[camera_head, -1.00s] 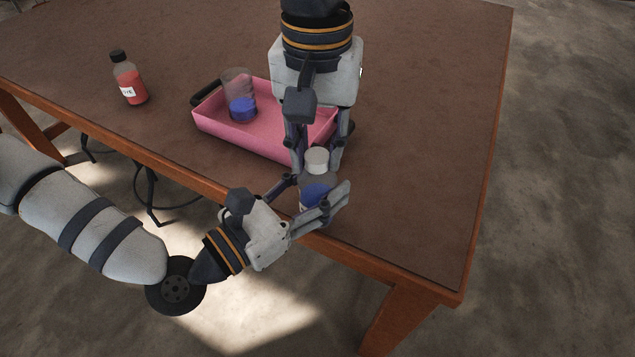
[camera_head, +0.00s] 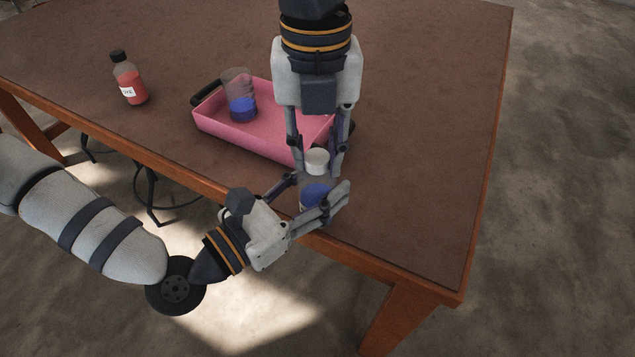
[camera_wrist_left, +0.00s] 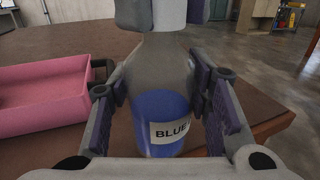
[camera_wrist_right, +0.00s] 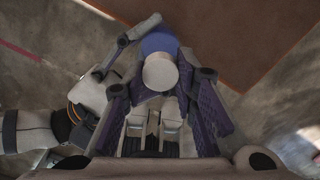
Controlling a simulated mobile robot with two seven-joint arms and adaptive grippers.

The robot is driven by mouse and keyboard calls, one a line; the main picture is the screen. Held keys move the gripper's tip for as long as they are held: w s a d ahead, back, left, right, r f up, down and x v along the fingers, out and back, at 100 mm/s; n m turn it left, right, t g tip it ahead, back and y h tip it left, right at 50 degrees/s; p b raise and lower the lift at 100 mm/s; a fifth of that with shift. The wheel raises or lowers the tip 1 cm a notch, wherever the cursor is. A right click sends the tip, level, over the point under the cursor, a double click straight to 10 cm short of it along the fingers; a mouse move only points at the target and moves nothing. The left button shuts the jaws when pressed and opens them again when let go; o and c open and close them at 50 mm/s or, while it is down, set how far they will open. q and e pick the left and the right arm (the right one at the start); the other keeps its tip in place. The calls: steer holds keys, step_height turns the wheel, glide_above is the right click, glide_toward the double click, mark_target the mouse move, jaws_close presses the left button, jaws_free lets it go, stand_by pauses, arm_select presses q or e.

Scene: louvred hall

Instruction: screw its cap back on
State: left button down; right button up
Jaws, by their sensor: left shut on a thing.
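The bottle with blue contents (camera_head: 313,193) is upright near the table's front edge. Its "BLUE" label shows in the left wrist view (camera_wrist_left: 170,131). My left gripper (camera_head: 325,205) is shut on the bottle's body from the left side. The white cap (camera_head: 317,160) sits at the top of the bottle; it also shows in the right wrist view (camera_wrist_right: 160,72). How far it is threaded cannot be seen.
A pink tray (camera_head: 215,125) with a dark handle lies just behind, holding a clear beaker (camera_head: 238,82) with blue liquid. A red bottle (camera_head: 130,84) with a black cap stands at the left. The table's right side (camera_head: 430,150) is clear.

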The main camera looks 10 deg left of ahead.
steer(key=o, duration=0.4)
steer(key=shift+r, duration=2.3)
steer(key=shift+c, duration=0.2)
